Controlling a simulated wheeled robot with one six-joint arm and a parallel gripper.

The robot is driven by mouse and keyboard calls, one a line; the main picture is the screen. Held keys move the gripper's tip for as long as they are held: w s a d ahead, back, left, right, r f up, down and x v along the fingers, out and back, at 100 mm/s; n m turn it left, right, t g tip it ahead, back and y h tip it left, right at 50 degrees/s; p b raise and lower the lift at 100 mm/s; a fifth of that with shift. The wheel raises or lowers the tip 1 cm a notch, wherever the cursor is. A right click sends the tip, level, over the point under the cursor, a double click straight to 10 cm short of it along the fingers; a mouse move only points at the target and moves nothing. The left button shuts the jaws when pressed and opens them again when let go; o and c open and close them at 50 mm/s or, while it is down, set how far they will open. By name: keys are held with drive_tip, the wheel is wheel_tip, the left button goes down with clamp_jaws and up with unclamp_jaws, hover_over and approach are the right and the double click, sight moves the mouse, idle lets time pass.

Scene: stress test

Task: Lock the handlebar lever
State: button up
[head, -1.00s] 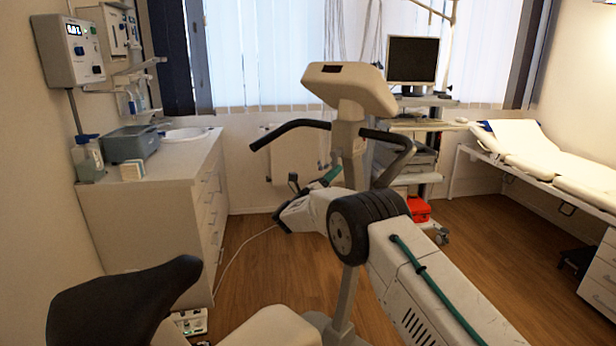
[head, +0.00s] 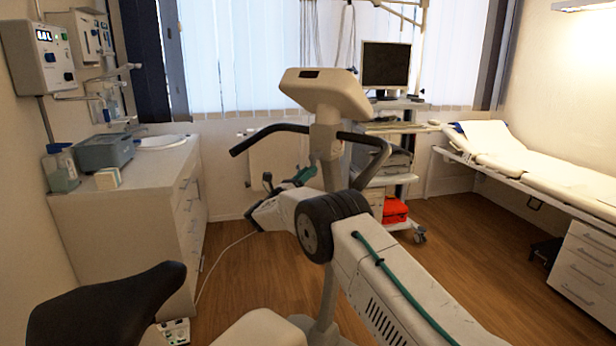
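The exercise bike stands in the middle of the head view, with a beige console (head: 326,92) on an upright post. Its black handlebar (head: 268,133) curves out to the left, and a grey-black grip (head: 376,160) curves down on the right. I cannot make out a separate handlebar lever; the post below the console is partly hidden behind my arm. My white arm with dark joint rings and a green cable reaches from the lower right towards the post. My gripper (head: 255,214) is at its far end, small and dark, left of the post and below the handlebar. Its fingers are unclear.
The bike's black saddle (head: 105,305) is at the front left. A cabinet (head: 120,225) with a sink lines the left wall. A trolley with a monitor (head: 386,66) stands behind the bike. An examination bed (head: 540,175) is along the right wall. Wooden floor (head: 470,260) is open on the right.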

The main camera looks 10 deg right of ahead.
drive_tip(key=v, duration=0.7)
drive_tip(key=shift+f, duration=0.35)
drive_tip(key=shift+s+d, duration=0.1)
drive_tip(key=shift+d, duration=0.05)
